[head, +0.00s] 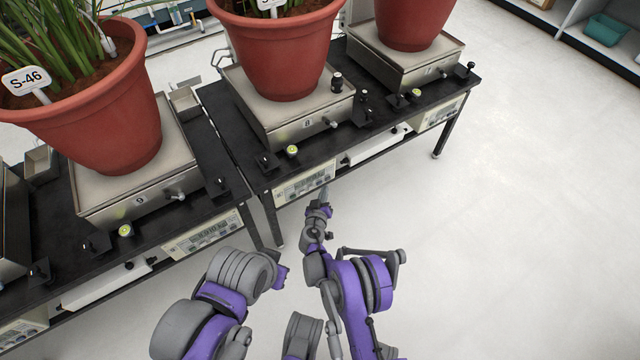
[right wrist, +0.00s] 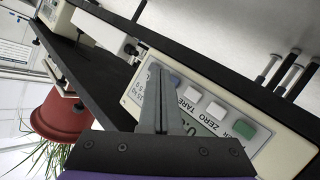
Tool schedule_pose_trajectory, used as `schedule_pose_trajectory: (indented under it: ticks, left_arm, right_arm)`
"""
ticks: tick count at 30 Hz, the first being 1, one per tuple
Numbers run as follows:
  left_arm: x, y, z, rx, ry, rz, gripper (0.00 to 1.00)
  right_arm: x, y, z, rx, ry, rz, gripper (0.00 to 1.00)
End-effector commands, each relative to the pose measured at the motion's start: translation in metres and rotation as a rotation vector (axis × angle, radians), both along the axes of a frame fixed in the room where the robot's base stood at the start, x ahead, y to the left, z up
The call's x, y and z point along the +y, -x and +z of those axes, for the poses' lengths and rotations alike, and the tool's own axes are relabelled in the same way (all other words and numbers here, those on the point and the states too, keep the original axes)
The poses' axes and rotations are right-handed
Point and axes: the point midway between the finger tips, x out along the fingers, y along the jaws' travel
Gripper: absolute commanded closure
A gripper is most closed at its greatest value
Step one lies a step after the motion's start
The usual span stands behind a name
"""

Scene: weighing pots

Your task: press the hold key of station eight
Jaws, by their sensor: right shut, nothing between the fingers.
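The station eight scale (head: 300,130), marked 8, carries a red plant pot (head: 275,55). Its indicator panel (head: 290,190) is under the front edge of the black table. The right wrist view shows the panel (right wrist: 130,88) close up with a blue key (right wrist: 174,81), white keys (right wrist: 216,111) and a green key (right wrist: 243,130). TARE and ZERO labels are readable; I cannot read a hold label. My right gripper (head: 325,189) is shut and empty in front of the panel. In the right wrist view its fingertips (right wrist: 158,72) overlap the panel beside the blue key; contact cannot be told. My left gripper is not visible.
The station nine scale (head: 135,195) with pot S-46 (head: 85,100) stands at left on another table. Another scale (head: 405,65) stands right of station eight. Black knobs and fittings line the front table edge (head: 375,128). The pale floor (head: 520,200) is clear at right.

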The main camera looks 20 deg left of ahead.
Motion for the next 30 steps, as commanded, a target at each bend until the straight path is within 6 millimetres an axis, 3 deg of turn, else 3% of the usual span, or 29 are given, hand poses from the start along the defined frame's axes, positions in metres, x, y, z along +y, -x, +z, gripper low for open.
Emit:
schedule_pose_trajectory:
  ticks: [30]
  left_arm:
    - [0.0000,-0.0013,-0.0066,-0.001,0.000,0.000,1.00]
  right_arm:
    - [0.0089,-0.0068,-0.0002,0.000,0.000,0.000,1.00]
